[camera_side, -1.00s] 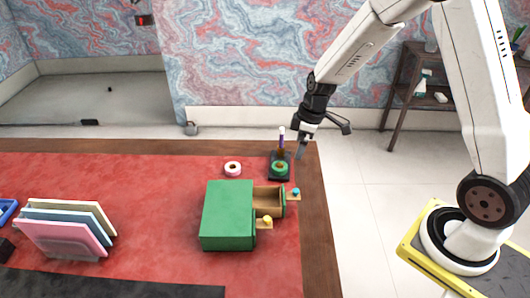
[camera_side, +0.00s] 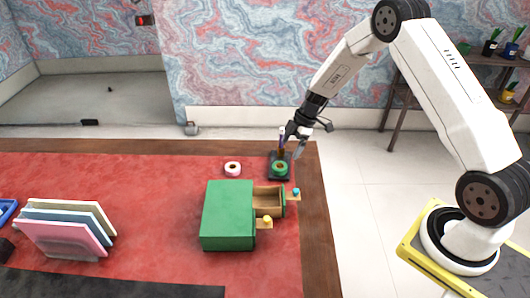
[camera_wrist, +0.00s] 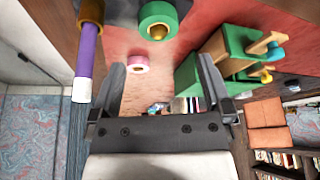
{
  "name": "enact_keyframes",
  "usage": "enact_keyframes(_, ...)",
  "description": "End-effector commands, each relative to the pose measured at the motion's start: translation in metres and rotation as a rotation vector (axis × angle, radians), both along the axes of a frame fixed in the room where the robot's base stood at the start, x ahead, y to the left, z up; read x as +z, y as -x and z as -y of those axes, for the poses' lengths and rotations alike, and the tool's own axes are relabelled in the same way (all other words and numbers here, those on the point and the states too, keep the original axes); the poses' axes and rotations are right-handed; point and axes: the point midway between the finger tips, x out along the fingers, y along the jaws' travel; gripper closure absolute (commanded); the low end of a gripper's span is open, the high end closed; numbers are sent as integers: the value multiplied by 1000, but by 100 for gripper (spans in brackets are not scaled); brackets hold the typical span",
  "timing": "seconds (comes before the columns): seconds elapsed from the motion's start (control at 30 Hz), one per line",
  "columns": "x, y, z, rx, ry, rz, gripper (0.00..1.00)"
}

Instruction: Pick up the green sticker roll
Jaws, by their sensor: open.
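The green sticker roll (camera_side: 280,168) sits on a small dark holder (camera_side: 287,178) near the desk's far right corner. In the wrist view the green roll (camera_wrist: 158,22) shows at the top, beyond the fingertips, with a tan core in its middle. My gripper (camera_side: 294,143) is open and empty, above and just behind the roll. In the wrist view my gripper (camera_wrist: 160,78) has its two dark fingers spread, with nothing between them touching either one.
A purple marker (camera_side: 282,138) stands upright in the holder, close to my gripper. A pink roll (camera_side: 233,168) lies to the left. A green drawer box (camera_side: 228,215) with open drawers stands in front. Colored folders (camera_side: 65,230) stand at left.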

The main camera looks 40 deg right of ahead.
Motion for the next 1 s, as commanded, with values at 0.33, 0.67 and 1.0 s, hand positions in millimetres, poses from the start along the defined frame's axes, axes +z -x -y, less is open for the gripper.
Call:
enact_keyframes(0.33, -22, -3, -8, 0, 0, -2, 0)
enact_keyframes(0.67, -27, -4, -10, -1, 0, -2, 0)
enact_keyframes(1.0, -57, -10, -19, 1, 0, -3, 0)
